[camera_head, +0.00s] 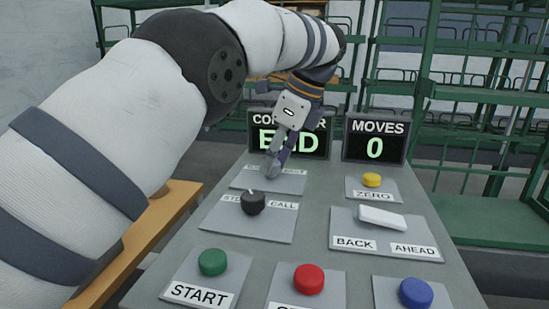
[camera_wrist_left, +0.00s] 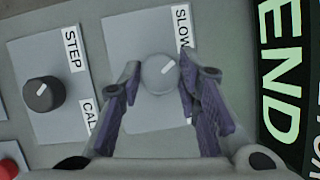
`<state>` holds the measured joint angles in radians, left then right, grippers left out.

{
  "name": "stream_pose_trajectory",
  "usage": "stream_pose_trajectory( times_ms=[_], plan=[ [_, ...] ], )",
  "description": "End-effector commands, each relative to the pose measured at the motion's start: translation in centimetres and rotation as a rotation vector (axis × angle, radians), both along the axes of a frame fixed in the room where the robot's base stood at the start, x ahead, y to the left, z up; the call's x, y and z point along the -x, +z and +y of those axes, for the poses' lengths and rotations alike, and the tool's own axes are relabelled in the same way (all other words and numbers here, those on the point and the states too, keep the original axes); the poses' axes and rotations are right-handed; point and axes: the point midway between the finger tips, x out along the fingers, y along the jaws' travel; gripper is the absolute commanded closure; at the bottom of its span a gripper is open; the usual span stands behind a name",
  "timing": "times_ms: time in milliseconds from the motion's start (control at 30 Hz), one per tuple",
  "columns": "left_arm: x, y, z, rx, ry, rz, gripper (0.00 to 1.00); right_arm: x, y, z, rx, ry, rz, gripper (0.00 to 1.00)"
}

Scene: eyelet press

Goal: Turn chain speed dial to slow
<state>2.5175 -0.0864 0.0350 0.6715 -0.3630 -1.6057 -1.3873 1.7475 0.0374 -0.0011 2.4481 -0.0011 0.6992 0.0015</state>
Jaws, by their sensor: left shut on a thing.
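The chain speed dial is a round grey knob (camera_wrist_left: 158,76) on a light grey plate in the left wrist view. A white mark on it points toward the upper right, toward the SLOW label (camera_wrist_left: 182,27). My left gripper (camera_wrist_left: 159,84) is shut on the dial, with one purple-padded finger on each side. In the head view my left gripper (camera_head: 276,160) reaches down onto the far-left plate (camera_head: 290,183) of the console and hides the dial. The other label on that plate is mostly covered. My right gripper is not in view.
A black STEP/CALL knob (camera_head: 253,203) sits just nearer. Green START (camera_head: 212,262), red (camera_head: 309,279) and blue (camera_head: 416,293) buttons line the front. The yellow ZERO button (camera_head: 371,180) and white BACK/AHEAD rocker (camera_head: 382,218) are at right. Screens (camera_head: 376,138) stand behind, reading END and MOVES 0.

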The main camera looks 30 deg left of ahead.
Motion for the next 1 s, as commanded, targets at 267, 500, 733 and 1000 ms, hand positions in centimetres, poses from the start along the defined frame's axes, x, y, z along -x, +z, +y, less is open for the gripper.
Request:
stream_pose_trajectory(
  times_ms=[267, 500, 733, 1000],
  plan=[
    [0.1, -0.3, 0.0, 0.002, 0.003, 0.006, 0.97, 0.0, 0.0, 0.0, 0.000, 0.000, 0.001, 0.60],
    [0.0, -0.2, 0.0, 0.001, 0.002, 0.005, 0.50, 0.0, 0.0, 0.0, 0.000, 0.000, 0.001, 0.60],
    [0.0, -0.1, 0.0, 0.000, 0.001, 0.002, 0.50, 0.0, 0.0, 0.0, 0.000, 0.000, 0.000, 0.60],
    [0.4, 0.8, 0.0, 0.000, -0.122, -0.006, 0.50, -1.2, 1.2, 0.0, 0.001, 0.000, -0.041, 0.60]
  ],
)
